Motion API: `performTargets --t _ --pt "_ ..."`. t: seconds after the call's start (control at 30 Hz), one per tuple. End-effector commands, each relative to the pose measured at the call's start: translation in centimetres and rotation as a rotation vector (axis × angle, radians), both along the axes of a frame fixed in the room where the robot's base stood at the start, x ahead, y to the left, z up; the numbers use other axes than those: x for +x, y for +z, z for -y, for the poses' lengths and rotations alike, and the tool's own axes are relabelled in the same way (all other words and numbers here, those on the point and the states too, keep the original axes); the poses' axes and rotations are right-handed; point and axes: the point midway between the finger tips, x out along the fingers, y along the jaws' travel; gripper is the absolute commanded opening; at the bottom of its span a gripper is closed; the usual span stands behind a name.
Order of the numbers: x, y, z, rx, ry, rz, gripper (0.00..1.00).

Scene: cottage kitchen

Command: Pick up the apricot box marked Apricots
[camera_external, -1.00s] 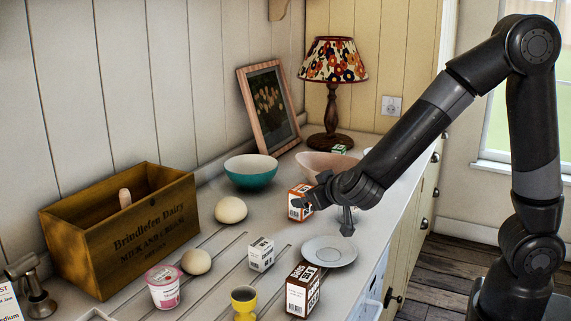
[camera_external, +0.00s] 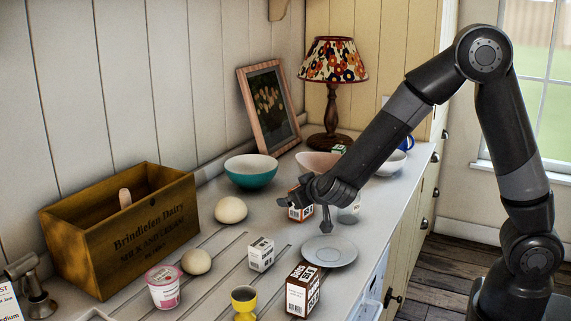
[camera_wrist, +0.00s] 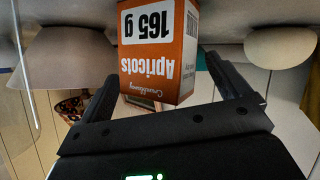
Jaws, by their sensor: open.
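The apricot box (camera_external: 295,213) is orange and white and stands on the counter, partly hidden behind my gripper in the external view. In the wrist view the apricot box (camera_wrist: 158,55) appears upside down, with "Apricots" and "165 g" readable. In the wrist view the open fingers of my gripper (camera_wrist: 162,75) lie to either side of the box, with gaps showing. I cannot tell how far the box reaches in between them.
A saucer (camera_external: 329,251) lies in front of the box, with a brown box (camera_external: 302,291) and a small white box (camera_external: 261,254) nearer. A glass jar (camera_external: 350,209) stands close on the right. A pink bowl (camera_external: 317,161) and teal bowl (camera_external: 250,172) stand behind.

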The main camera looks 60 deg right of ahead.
Motion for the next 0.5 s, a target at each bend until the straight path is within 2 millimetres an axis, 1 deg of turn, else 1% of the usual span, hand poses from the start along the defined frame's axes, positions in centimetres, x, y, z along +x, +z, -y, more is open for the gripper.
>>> performTargets --t 0.07,0.5 --pt "-0.01 0.01 -0.01 0.0 0.0 0.0 0.92" --pt "-0.03 0.01 -0.03 0.0 0.0 0.0 0.56"
